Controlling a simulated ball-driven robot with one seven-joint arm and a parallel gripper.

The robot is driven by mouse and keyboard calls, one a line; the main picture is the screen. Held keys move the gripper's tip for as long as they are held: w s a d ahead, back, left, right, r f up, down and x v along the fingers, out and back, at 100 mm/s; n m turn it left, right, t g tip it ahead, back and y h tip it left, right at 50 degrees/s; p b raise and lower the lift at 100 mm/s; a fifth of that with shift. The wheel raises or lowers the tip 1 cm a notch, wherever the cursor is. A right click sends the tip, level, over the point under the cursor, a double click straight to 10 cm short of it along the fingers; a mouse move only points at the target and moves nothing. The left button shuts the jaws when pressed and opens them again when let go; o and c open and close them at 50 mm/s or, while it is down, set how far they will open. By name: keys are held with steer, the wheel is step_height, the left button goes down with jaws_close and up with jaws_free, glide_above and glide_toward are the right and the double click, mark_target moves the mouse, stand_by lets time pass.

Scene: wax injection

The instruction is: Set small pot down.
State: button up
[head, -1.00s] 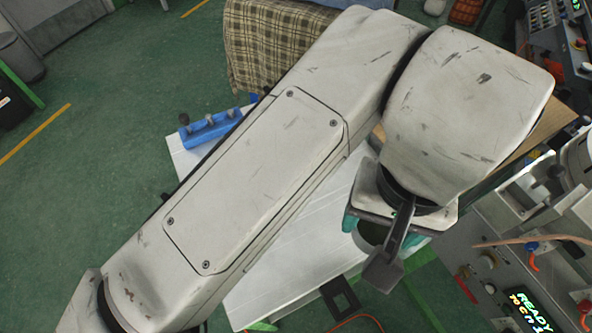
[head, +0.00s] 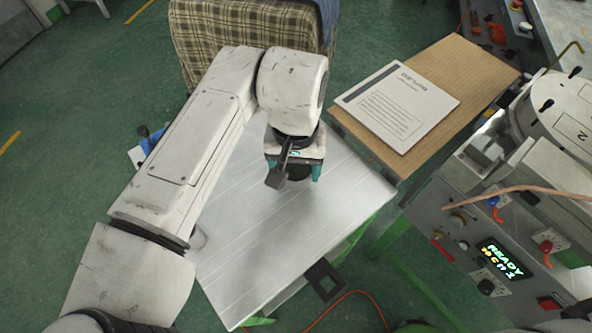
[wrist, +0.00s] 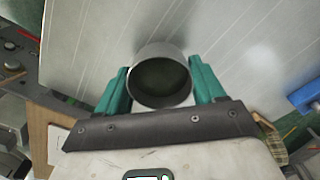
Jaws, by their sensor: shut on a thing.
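The small pot (wrist: 152,55) is a grey metal cylinder with a dark inside. In the wrist view it sits between the two green fingers of my gripper (wrist: 161,82), which are shut on its sides. In the head view my gripper (head: 295,175) is over the pale metal tabletop (head: 240,265), near its right side. There the pot (head: 299,174) shows only as a dark patch, mostly hidden by my wrist. I cannot tell if the pot touches the tabletop or hangs just above it.
A wooden bench (head: 440,75) with a printed sheet (head: 398,106) adjoins the table at the right. The machine with a lit READY display (head: 502,259) stands further right. A blue object (head: 152,139) is at the table's far left. The tabletop's front is clear.

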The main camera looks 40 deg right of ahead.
mark_target(296, 176)
steer(key=shift+f, duration=1.2)
steer(key=shift+s+f, duration=0.1)
steer(key=shift+f, duration=0.05)
steer(key=o, duration=1.2)
steer(key=shift+c, duration=0.2)
step_height(296, 176, up, 12)
steer(key=shift+r, duration=0.2)
